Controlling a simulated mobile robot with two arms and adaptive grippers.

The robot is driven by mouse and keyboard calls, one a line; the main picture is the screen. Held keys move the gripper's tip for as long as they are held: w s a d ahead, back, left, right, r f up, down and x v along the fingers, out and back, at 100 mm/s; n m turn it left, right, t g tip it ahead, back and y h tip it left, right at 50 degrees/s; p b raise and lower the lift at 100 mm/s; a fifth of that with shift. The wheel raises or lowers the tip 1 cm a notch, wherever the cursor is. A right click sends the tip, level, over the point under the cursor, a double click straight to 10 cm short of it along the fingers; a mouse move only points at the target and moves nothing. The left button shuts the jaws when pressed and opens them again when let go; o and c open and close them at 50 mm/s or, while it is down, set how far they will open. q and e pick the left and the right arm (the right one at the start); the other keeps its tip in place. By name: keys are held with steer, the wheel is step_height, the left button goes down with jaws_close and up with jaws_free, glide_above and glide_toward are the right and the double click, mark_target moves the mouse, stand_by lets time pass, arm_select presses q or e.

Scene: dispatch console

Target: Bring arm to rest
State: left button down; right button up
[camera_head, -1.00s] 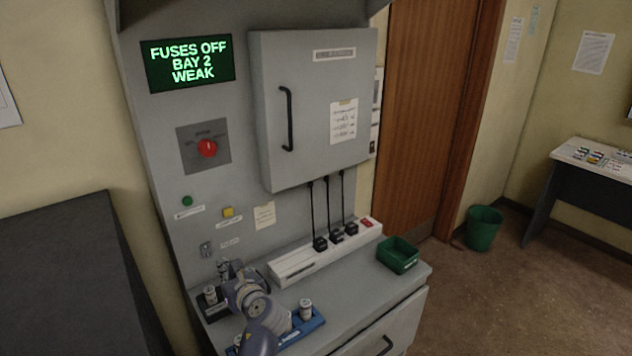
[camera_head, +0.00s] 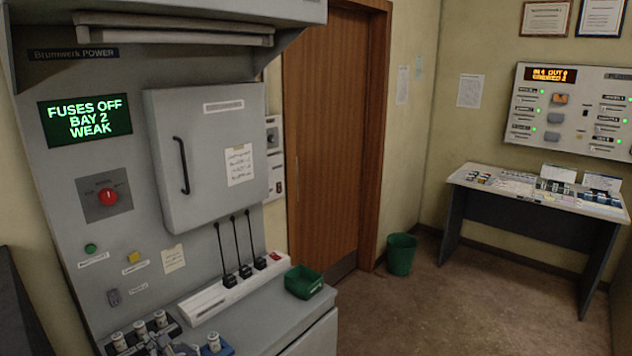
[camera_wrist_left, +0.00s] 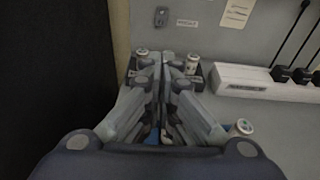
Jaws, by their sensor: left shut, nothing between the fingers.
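My left gripper (camera_head: 160,338) is at the bottom edge of the head view, over the console's worktop, with most of its arm out of frame. In the left wrist view my left gripper (camera_wrist_left: 166,62) has its fingers together, with nothing between them. Pale cylindrical fuses stand around it: one fuse (camera_wrist_left: 141,54) is left of the fingertips, another fuse (camera_wrist_left: 192,66) is right of them, and a third fuse (camera_wrist_left: 242,128) is nearer on the right. The fingers hide part of the dark holder between the far fuses. My right gripper is not in view.
A white power strip (camera_head: 215,301) with black plugs and a green bin (camera_head: 303,282) are on the worktop. A grey cabinet (camera_head: 210,150) is shut above. The display (camera_head: 85,120) reads "FUSES OFF BAY 2 WEAK". A waste basket (camera_head: 401,255) and desk (camera_head: 520,218) stand right, with clear floor between.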

arm_select(q)
steer(key=s+d+f+n+g+h, duration=0.2)
steer(key=s+f+n, duration=0.3)
steer(key=s+n, duration=0.3)
steer(key=s+d+f+n+g+h, duration=0.1)
steer(key=s+f+n+h, duration=0.25)
steer(key=s+n, duration=0.5)
steer(key=s+d+n+g+h, duration=0.2)
steer(key=s+d+n+h, duration=0.15)
steer(key=s+d, duration=0.45)
steer(key=s+d+n+g+h, duration=0.15)
steer(key=s+d+n, duration=0.3)
steer(key=s, duration=0.65)
step_height(320, 180, down, 36)
steer(key=s+g+h+b, duration=0.1)
steer(key=s+b, duration=0.2)
steer(key=b, duration=0.5)
steer(key=s+a+f+b, duration=0.1)
steer(key=s+f+b, duration=0.1)
steer(key=s+f, duration=0.6)
steer(key=s+a+f+m+g+b, duration=0.1)
steer(key=s+f+b, duration=0.2)
steer(key=s+f, duration=0.5)
step_height(320, 180, down, 5)
steer(key=shift+s+r+b, duration=0.15)
steer(key=shift+b, duration=0.15)
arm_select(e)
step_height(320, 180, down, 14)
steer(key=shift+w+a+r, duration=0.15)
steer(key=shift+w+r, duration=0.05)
